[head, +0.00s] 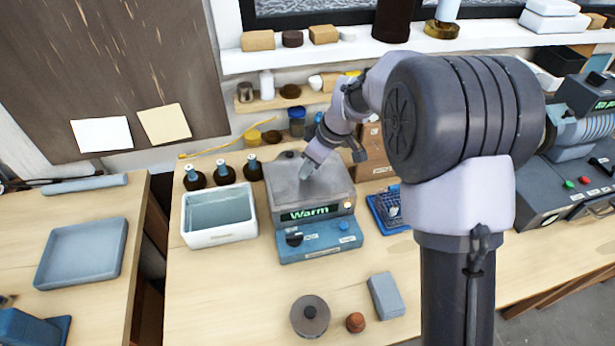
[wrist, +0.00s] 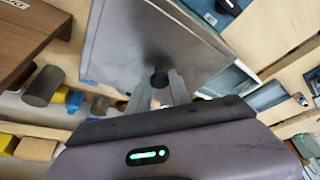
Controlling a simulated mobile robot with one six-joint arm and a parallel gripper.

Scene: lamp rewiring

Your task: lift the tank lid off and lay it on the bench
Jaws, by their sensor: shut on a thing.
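The tank (head: 330,211) stands on the bench (head: 240,300), with a lit "Warm" display above a blue control base. Its flat grey lid (head: 285,180) is on top; I cannot tell whether there is a gap beneath it. My gripper (head: 304,178) points down onto the lid. In the wrist view the two fingers (wrist: 160,88) are closed around the small dark knob (wrist: 160,78) of the lid (wrist: 150,35). The tank's inside is hidden by the lid.
A white tub (head: 219,232) stands left of the tank, with several dark bottles (head: 222,174) behind. A blue rack (head: 386,210) is at its right. A round dark object (head: 310,317), a brown ball (head: 355,322) and a grey block (head: 386,296) lie in front. Bare bench shows front left.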

